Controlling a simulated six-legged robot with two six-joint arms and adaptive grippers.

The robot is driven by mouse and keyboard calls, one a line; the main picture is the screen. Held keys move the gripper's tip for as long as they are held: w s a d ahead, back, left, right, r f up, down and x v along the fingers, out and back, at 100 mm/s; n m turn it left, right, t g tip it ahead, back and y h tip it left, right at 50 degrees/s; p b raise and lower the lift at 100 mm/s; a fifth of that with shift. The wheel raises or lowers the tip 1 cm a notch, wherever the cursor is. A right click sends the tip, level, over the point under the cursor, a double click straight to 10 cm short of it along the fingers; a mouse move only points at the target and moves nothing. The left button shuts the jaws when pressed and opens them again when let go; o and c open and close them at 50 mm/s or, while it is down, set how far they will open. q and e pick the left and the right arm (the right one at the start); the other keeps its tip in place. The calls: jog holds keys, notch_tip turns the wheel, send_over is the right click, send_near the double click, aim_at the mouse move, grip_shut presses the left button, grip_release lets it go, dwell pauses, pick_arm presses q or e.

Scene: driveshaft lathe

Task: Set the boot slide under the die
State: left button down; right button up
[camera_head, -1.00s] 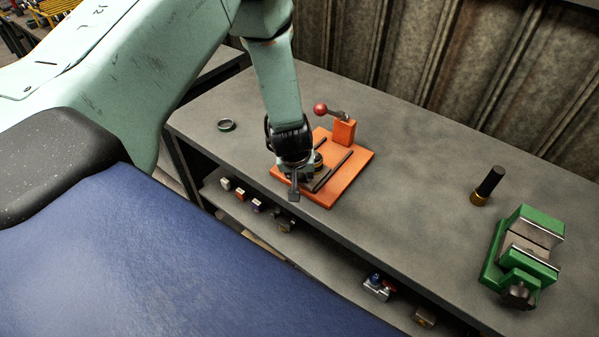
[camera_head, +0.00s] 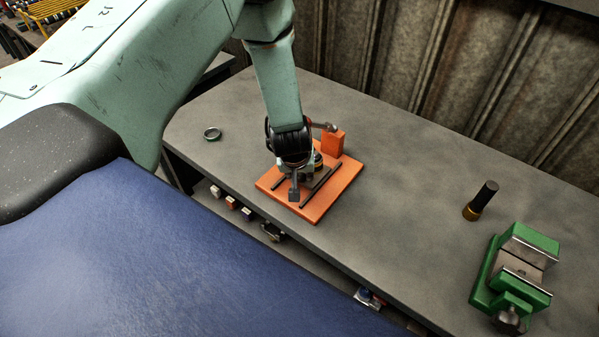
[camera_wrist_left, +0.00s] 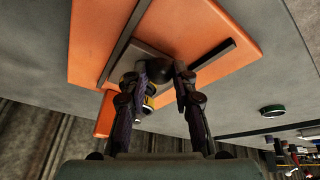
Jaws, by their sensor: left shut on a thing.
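An orange base plate (camera_head: 335,189) lies on the grey bench with two dark parallel rails (camera_head: 321,184) on it. A grey slide plate (camera_wrist_left: 152,52) sits between the rails in the left wrist view. My left gripper (camera_head: 295,190) is low over the plate between the rails. In the left wrist view its fingers (camera_wrist_left: 160,72) close around a small dark round part, apparently on the slide. A dark round piece with a yellowish band (camera_head: 318,161), perhaps the die, is just behind the gripper, partly hidden. My right gripper is not in view.
An orange block (camera_head: 332,143) with a lever stands at the plate's back. A dark ring (camera_head: 212,134) lies at left. A black cylinder with a brass base (camera_head: 481,200) and a green vise (camera_head: 520,275) stand at right.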

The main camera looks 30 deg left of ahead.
pick_arm(q)
jog(key=shift+w+r, duration=0.15)
jog(key=shift+w, duration=0.05)
jog(key=c, duration=1.5)
grip_release()
jog(key=o, duration=0.4)
jog(key=shift+d, duration=0.15)
jog(key=shift+o, duration=0.2)
jog(key=shift+s, duration=0.1)
jog(key=v, duration=1.2)
